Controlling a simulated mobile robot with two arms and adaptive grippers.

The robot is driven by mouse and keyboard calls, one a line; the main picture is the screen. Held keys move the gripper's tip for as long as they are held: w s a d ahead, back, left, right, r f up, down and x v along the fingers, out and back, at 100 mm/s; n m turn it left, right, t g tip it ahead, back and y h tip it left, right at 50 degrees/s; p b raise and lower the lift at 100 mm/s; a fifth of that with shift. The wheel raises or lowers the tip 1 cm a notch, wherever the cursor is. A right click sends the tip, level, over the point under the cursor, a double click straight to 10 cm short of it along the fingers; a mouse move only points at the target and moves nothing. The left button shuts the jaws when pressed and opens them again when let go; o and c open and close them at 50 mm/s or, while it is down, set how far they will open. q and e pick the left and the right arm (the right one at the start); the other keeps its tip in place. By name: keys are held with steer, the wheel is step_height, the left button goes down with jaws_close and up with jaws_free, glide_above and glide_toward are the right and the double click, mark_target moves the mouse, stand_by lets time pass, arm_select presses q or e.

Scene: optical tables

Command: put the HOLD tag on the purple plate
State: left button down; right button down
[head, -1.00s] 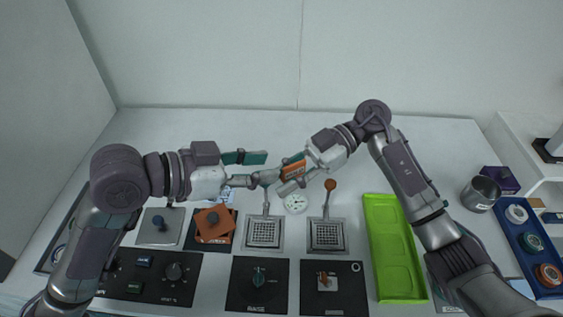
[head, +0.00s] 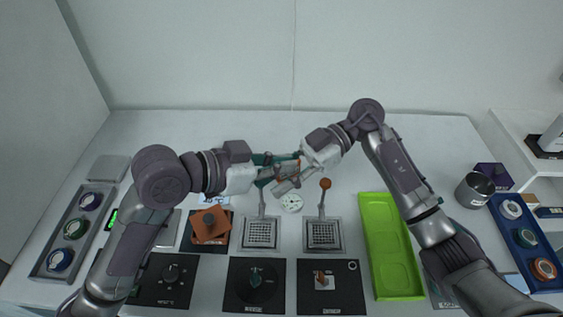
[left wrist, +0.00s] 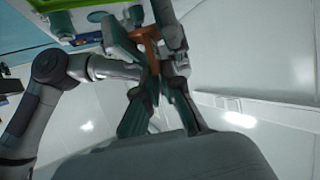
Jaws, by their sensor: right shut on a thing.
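An orange piece (head: 288,172), likely the HOLD tag, is in the jaws of my right gripper (head: 291,176), above the table; no lettering is readable. My left gripper (head: 272,171) meets it from the left, its teal fingers beside the piece. In the left wrist view, the left fingers (left wrist: 157,75) converge around the orange piece (left wrist: 146,42); whether they grip it is unclear. A dark purple thing (head: 492,174) stands at the far right behind a metal cup; I cannot tell whether it is the purple plate.
A green tray (head: 390,245) lies right of centre. The metal cup (head: 474,190) and a blue rack (head: 526,240) are at right. Two grated fixtures with levers (head: 262,233) (head: 324,235) and dark knob panels (head: 255,286) fill the front. The back of the table is clear.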

steer(key=c, duration=0.8)
jaws_free()
steer(key=shift+w, duration=0.1)
